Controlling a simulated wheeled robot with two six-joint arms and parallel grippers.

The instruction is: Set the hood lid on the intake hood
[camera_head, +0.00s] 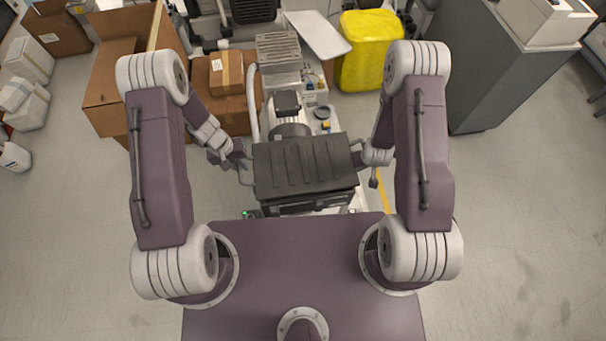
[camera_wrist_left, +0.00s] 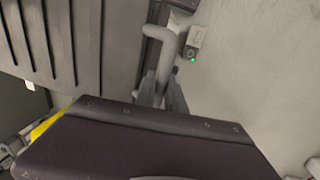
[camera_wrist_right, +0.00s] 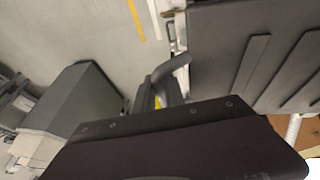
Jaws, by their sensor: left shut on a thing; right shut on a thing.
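The hood lid (camera_head: 302,166) is a dark grey ribbed panel with a bar handle at each side, in the middle of the head view. My left gripper (camera_head: 240,158) is shut on its left handle, which shows as a pale bar in the left wrist view (camera_wrist_left: 160,42). My right gripper (camera_head: 368,157) is shut on the right handle, also in the right wrist view (camera_wrist_right: 172,68). The lid is over a dark box-like body, apparently the intake hood (camera_head: 310,207), whose front edge shows below it. The lid hides the hood's top; I cannot tell whether they touch.
The compressor machine (camera_head: 279,60) stands behind the lid, with a pale hose at its left. Cardboard boxes (camera_head: 118,80) are at the left, a yellow bin (camera_head: 368,50) at the back and a grey cabinet (camera_head: 505,75) at the right.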

